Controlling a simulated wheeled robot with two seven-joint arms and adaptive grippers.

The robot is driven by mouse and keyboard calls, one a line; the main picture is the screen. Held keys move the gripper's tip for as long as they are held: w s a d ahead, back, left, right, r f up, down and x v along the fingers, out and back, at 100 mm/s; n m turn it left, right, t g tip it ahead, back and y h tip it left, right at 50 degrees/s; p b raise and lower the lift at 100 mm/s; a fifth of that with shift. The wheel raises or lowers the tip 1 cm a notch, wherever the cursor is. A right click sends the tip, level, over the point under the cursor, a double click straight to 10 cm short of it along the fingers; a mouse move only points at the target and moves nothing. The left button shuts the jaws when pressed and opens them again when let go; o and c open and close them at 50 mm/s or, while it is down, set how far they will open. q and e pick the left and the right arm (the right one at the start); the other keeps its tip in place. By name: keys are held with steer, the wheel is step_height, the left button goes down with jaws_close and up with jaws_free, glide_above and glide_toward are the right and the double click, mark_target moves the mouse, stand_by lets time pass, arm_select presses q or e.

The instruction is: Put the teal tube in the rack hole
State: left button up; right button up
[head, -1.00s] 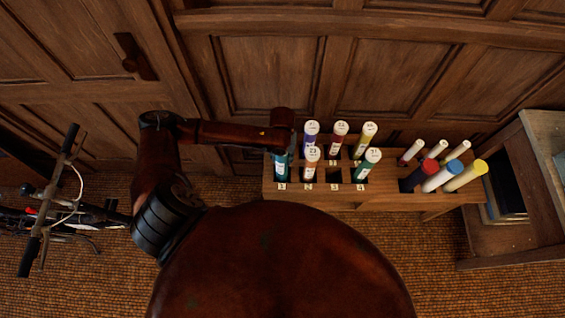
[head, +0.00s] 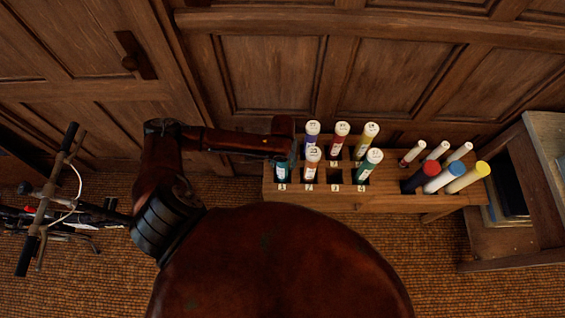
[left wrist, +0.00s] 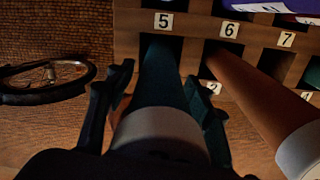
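The teal tube (head: 282,169) stands in the front-row rack hole above label 1, at the rack's left end. In the left wrist view the teal tube (left wrist: 160,85), with its white cap toward the camera, runs down into a dark hole in front of label 5. My left gripper (left wrist: 160,80) has its fingers on either side of the tube; a narrow gap shows by the left finger, so it looks open around it. In the head view my left gripper (head: 284,150) hides the tube's upper part. The wooden rack (head: 310,200) holds several other capped tubes. My right gripper is not in view.
An orange tube (head: 312,160) stands close beside the teal one, in hole 2. Front hole 3 (head: 334,176) is empty. A green tube (head: 369,164) stands in hole 4. A shelf (head: 510,240) is at the right, a bicycle (head: 50,210) at the left.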

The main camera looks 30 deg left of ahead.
arm_select(q)
steer(key=shift+o, duration=0.2)
steer(key=shift+r, duration=0.1)
step_height(320, 180, up, 12)
steer(key=shift+r+p, duration=0.1)
steer(key=shift+p, duration=1.1)
